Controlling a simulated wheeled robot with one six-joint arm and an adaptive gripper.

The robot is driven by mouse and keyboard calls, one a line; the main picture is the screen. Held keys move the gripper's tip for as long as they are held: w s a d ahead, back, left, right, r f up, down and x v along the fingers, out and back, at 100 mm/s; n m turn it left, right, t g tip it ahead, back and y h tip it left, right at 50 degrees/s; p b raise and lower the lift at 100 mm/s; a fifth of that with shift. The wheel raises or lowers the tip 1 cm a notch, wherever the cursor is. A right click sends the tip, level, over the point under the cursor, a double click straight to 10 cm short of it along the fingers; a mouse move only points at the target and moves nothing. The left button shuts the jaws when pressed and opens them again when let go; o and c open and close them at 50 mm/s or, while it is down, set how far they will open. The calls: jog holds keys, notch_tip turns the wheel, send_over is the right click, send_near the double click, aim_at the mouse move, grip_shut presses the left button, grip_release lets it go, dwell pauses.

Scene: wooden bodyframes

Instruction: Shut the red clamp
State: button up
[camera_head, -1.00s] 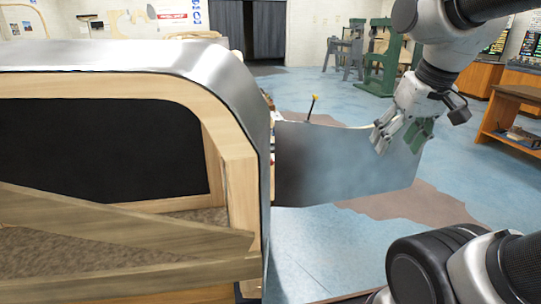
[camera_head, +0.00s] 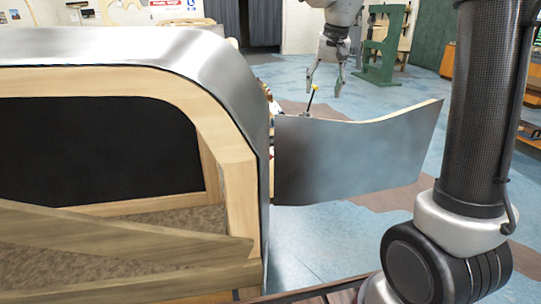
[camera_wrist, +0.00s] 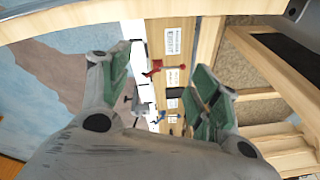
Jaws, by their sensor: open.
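My gripper (camera_head: 324,92) hangs fingers down behind the curved metal-faced panel, open and empty. In the wrist view my gripper (camera_wrist: 162,62) has its two green-padded fingers spread wide. A small red clamp (camera_wrist: 153,69) shows between the fingertips in that view, on a wooden part beside a white label. The gripper does not appear to touch it. I cannot tell whether the clamp is open or shut. In the head view the red clamp cannot be clearly made out.
A large wooden bodyframe (camera_head: 238,190) with a metal skin fills the left. A small blue-handled item (camera_wrist: 172,117) lies lower in the wrist view.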

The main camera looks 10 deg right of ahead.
jog(key=w+a+f+m+g, duration=0.1)
jog(key=w+a+f, duration=0.2)
jog(key=w+f, duration=0.5)
jog(key=w+a+f+m, duration=0.25)
jog(key=w+f, duration=0.35)
jog(key=w, duration=0.4)
jog(key=shift+m+g, duration=0.55)
jog(key=shift+g, duration=0.05)
jog(key=w+a+f, duration=0.1)
jog(key=w+f, duration=0.1)
jog(key=f, duration=0.5)
jog(key=w+a+f, duration=0.2)
jog(key=w+f, duration=0.1)
jog(key=f, duration=0.4)
jog(key=w+a+f, duration=0.1)
jog(key=w+f, duration=0.1)
jog(key=f, duration=0.6)
jog(key=shift+w+a+f, duration=0.1)
jog(key=shift+w+a, duration=0.15)
jog(key=shift+a, duration=0.05)
jog(key=shift+c, duration=0.3)
